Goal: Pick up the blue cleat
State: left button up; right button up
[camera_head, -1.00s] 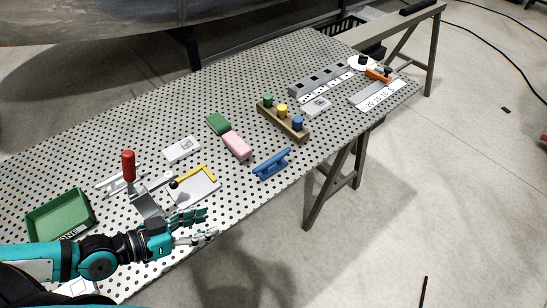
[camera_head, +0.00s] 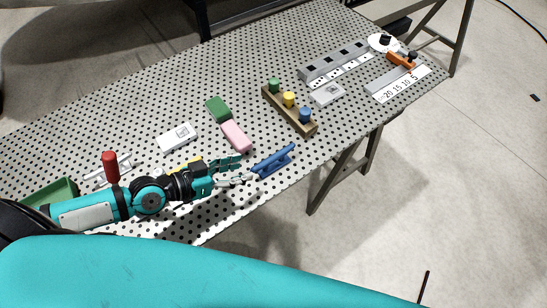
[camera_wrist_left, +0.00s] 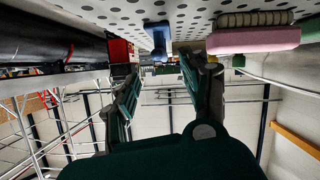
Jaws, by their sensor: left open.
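The blue cleat (camera_head: 273,161) lies near the front edge of the perforated table (camera_head: 225,215), just right of my left gripper. My left gripper (camera_head: 245,170) is open, low over the table, with its fingertips pointing at the cleat's near end. No contact is clear. In the left wrist view the cleat (camera_wrist_left: 158,38) shows as a small blue shape beyond the space between the spread fingers of the left gripper (camera_wrist_left: 158,70). My right gripper is not in view.
A pink block (camera_head: 236,136) and a green block (camera_head: 218,109) lie behind the gripper. A wooden rack (camera_head: 290,114) with coloured knobs stands farther right. A white box (camera_head: 177,137) and a red-handled clamp (camera_head: 110,167) are to the left. Table room right of the cleat is bare.

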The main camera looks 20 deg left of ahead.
aim_at(264, 161)
pick_arm(q)
jog(key=p+x, duration=0.1)
jog(key=x, duration=0.3)
jog(key=shift+w+d, duration=0.2)
jog(key=shift+w, duration=0.1)
jog(key=shift+w+d+f, duration=0.15)
jog(key=shift+w+d, duration=0.1)
jog(key=shift+d, duration=0.05)
jog(key=p+x, duration=0.1)
jog(key=x, duration=0.1)
jog(key=p+x, duration=0.1)
jog(key=x, duration=0.1)
jog(key=shift+w+d, duration=0.15)
jog(key=shift+w, duration=0.15)
jog(key=shift+w+d+f, duration=0.1)
jog(key=shift+w+d, duration=0.05)
jog(key=shift+d, duration=0.05)
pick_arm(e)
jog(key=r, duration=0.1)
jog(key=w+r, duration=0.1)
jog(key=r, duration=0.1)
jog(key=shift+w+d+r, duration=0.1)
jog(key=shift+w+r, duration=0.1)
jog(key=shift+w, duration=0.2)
pick_arm(q)
jog(key=shift+a, duration=0.1)
jog(key=shift+c, duration=0.3)
grip_shut()
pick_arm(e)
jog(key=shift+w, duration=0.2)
